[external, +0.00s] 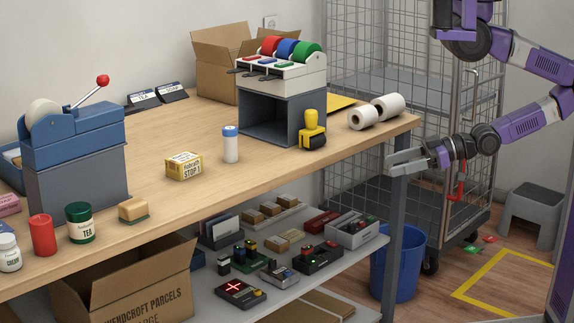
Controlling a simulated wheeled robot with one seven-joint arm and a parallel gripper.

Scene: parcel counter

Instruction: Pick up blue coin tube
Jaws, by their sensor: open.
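A small upright tube with a white translucent body and a blue cap (230,146) stands on the wooden counter (175,204), near its middle. It is the thing that best fits the blue coin tube. My gripper (390,164) is at the right end of the counter, well to the right of the tube. Its fingers point left, are open and hold nothing. They show in front of the counter's right end; I cannot tell how close they are to it.
A yellow box (184,166) stands left of the tube. A grey cubby (284,113) and yellow stamp (312,130) stand to its right. White paper rolls (363,118) lie near my gripper. A lower shelf (345,255) holds several devices; a blue bin (397,265) stands below.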

